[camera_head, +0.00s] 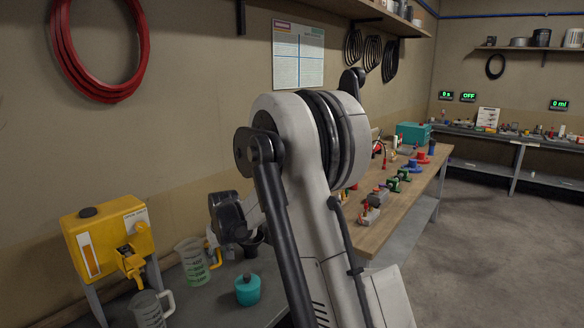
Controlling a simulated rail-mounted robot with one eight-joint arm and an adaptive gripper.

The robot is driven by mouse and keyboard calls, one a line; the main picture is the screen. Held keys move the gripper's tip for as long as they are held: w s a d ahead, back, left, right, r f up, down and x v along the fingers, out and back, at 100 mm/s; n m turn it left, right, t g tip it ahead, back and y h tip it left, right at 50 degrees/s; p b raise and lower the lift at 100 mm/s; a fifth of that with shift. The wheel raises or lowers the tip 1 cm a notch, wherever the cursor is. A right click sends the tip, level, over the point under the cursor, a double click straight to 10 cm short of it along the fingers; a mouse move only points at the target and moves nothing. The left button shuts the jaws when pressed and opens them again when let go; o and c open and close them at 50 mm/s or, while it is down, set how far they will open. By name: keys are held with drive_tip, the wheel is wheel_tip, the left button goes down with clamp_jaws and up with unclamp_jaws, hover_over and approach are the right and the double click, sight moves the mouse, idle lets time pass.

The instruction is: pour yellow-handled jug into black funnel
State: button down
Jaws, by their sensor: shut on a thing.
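The yellow-handled jug (192,264) is clear with green markings and looks upright at the back of the grey bench. Its yellow handle faces right. My gripper (212,240) is at the upper right of the jug, shut on it, partly hidden by my dark wrist. The fingertips are small and hard to make out. A black round thing, which looks like the black funnel (254,246), is just right of the jug, partly hidden behind my wrist and arm. I cannot tell whether the jug touches the bench.
A yellow dispenser (108,238) stands at the left, with a clear white-handled jug (149,310) below its tap. A teal container (247,290) stands in front of the funnel. My arm blocks the middle. A wooden bench (400,200) with several small items extends right.

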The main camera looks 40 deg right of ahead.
drive_tip(key=w+d+r+p, duration=0.2)
drive_tip(key=w+d+r, duration=0.3)
drive_tip(key=w+d, duration=0.5)
drive_tip(key=d+r+p, duration=0.1)
drive_tip(key=d+r, duration=0.3)
drive_tip(key=d, duration=0.5)
drive_tip(key=w+d+r+p, duration=0.1)
drive_tip(key=d+r, duration=0.3)
drive_tip(key=d, duration=0.6)
drive_tip(key=w+d+r+p, duration=0.1)
drive_tip(key=d+r+p, duration=0.2)
drive_tip(key=d, duration=0.6)
drive_tip(key=shift+w+d+r+m, duration=0.25)
drive_tip(key=shift+d+r+m, duration=0.15)
drive_tip(key=shift+r, duration=0.3)
drive_tip(key=shift+w+a+f+g+h+b, duration=0.1)
drive_tip(key=shift+a+f+h+b, duration=0.25)
drive_tip(key=shift+f+b, duration=0.35)
drive_tip(key=shift+w+a+f+g+h+b, duration=0.1)
drive_tip(key=shift+a+f+h+b, duration=0.15)
drive_tip(key=shift+f+b, duration=0.45)
drive_tip(key=shift+a+f+g+h+b, duration=0.1)
drive_tip(key=shift+a+f+h+b, duration=0.25)
drive_tip(key=shift+b, duration=0.55)
drive_tip(key=shift+w+a+f+n+h+b, duration=0.1)
drive_tip(key=shift+a+f+n+h+b, duration=0.05)
drive_tip(key=shift+f+h+b, duration=0.3)
drive_tip(key=shift+w+a+f+n+h+b, duration=0.1)
drive_tip(key=shift+a+f+n+h+b, duration=0.1)
drive_tip(key=shift+f+b, duration=0.3)
